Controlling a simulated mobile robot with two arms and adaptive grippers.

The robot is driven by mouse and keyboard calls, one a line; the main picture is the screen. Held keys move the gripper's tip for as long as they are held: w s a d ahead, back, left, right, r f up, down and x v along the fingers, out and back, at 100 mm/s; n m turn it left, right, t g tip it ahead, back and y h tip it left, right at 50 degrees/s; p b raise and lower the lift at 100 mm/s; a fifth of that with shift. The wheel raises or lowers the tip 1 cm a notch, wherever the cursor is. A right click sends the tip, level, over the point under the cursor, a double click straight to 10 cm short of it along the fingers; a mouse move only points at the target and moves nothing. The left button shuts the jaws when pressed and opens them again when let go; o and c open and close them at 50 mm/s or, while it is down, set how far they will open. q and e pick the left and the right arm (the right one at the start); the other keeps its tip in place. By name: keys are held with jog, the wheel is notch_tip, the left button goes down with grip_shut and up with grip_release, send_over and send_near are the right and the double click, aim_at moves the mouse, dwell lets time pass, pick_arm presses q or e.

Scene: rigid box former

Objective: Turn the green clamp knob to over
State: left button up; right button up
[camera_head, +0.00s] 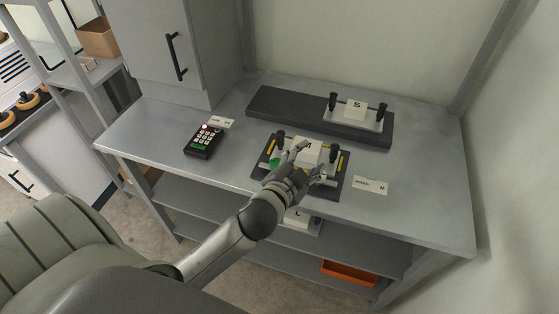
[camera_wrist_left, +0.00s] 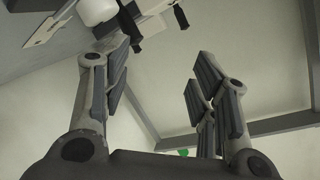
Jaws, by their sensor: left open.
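The green clamp knob (camera_head: 274,162) shows in the head view at the left side of the box former (camera_head: 259,170), a dark base with a block marked M (camera_head: 308,150) and black upright handles. My left gripper (camera_head: 308,162) is over the former, to the right of the green knob, with its fingers apart and nothing between them. In the left wrist view its two fingers (camera_wrist_left: 165,90) stand wide apart. A small green patch (camera_wrist_left: 183,153) shows low between them. The gripper hides part of the former. I cannot tell if it touches anything. My right gripper is not in view.
A black keypad (camera_head: 204,141) lies left of the former. A dark rail (camera_head: 284,108) with a plate marked S (camera_head: 356,108) stands behind. A card (camera_head: 370,185) lies to the right. The right end of the bench (camera_head: 425,200) is clear. A grey cabinet (camera_head: 180,50) stands back left.

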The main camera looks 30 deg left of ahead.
pick_arm(q)
jog(key=w+d+r+m+t+h, duration=0.2)
jog(key=r+m, duration=0.1)
jog(key=r, duration=0.1)
jog(key=w+d+r+m+t+h, duration=0.1)
jog(key=w+d+r+m+t, duration=0.1)
jog(key=r, duration=0.3)
jog(key=s+d+r+m+g+h, duration=0.15)
jog(key=d+r+m+h, duration=0.25)
jog(key=d+m+h, duration=0.4)
jog(key=d+r+m+g+h, duration=0.35)
jog(key=m+h, duration=0.25)
jog(key=m, duration=0.3)
jog(key=m+g+y, duration=1.3)
jog(key=g+y, duration=0.1)
jog(key=y, duration=0.2)
send_over(276, 163)
notch_tip(276, 163, down, 12)
notch_tip(276, 163, down, 11)
jog(key=p, duration=0.3)
jog(key=shift+a+r, duration=0.1)
jog(key=shift+r, duration=0.05)
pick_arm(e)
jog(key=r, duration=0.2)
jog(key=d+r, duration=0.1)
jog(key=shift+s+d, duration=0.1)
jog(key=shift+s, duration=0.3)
